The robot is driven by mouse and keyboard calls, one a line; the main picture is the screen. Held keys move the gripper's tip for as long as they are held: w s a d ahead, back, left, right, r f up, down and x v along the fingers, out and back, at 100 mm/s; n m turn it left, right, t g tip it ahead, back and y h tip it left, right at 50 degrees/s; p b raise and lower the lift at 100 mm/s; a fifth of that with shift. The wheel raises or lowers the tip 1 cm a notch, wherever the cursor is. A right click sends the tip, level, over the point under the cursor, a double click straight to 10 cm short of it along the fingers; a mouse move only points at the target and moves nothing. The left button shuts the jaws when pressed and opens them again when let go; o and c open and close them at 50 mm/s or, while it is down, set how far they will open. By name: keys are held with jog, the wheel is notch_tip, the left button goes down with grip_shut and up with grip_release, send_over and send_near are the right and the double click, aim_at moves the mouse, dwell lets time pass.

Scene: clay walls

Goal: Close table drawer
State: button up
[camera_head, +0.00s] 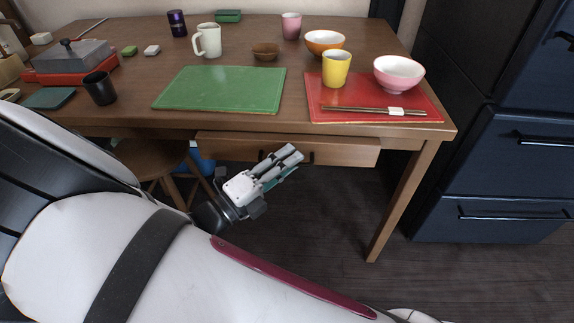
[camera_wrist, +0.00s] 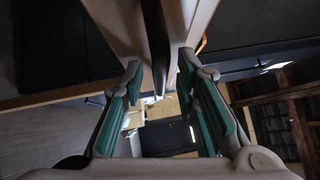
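The brown wooden table (camera_head: 340,42) has a shallow drawer (camera_head: 345,152) under its front edge. The drawer front seems to stand out a little from the table; how far is hard to tell. Its dark handle shows on both sides of my fingers in the head view, with the middle hidden. My gripper (camera_head: 297,155) is in front of the drawer, fingers pointing at the handle. In the wrist view my gripper (camera_wrist: 160,68) has its teal-padded fingers apart, with the dark handle (camera_wrist: 154,38) between them. Contact cannot be told.
A wooden stool (camera_head: 150,158) stands below at left. Dark cabinets (camera_head: 520,150) stand at right. The floor below the drawer is largely clear.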

grip_shut()
jog(key=shift+w+p, duration=2.6)
jog(key=shift+p, duration=0.45)
grip_release()
jog(key=shift+w+d+r, duration=0.1)
